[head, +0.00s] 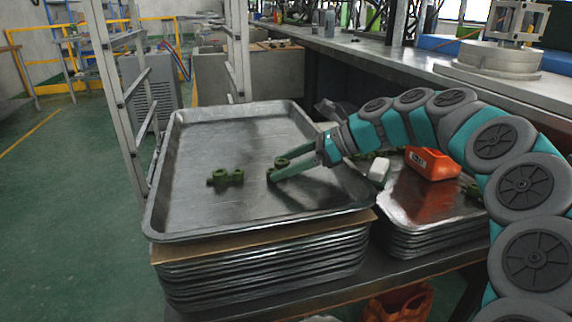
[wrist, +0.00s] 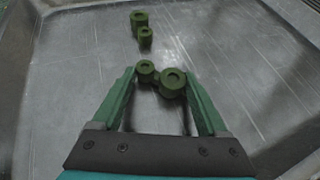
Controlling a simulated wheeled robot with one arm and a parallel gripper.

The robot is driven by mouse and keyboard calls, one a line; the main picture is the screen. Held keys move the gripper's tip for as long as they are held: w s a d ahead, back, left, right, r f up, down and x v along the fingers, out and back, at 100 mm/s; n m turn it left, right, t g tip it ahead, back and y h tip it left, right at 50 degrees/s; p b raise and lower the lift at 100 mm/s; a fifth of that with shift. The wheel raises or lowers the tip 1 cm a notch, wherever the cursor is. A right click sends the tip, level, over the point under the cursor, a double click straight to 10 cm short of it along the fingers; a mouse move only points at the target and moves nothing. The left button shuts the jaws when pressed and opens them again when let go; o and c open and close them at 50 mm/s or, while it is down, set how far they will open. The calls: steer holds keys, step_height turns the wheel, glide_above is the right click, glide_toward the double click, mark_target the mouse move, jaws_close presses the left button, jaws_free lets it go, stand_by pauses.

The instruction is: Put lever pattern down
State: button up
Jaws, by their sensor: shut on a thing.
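My gripper (head: 277,171) reaches from the right over the large metal tray (head: 190,140). It is shut on a green lever pattern (head: 281,162). In the wrist view, the lever pattern (wrist: 172,82) sits between my gripper's fingertips (wrist: 160,80), with its two round ends, one larger than the other, showing. It is at or just above the tray floor; I cannot tell if it touches. A second green lever pattern (head: 225,177) lies on the tray to the left, apart from the held one. It also shows in the wrist view (wrist: 140,24), farther ahead.
The tray tops a stack of similar trays. Another tray stack (head: 400,208) stands to the right, holding an orange device (head: 431,163), a white block (head: 378,170) and green pieces. A grey metal frame rises at the left. Much of the large tray is bare.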

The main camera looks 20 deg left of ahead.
steer(key=shift+f, duration=0.1)
steer(key=o, duration=1.2)
steer(key=shift+o, duration=0.2)
steer(key=v, duration=1.2)
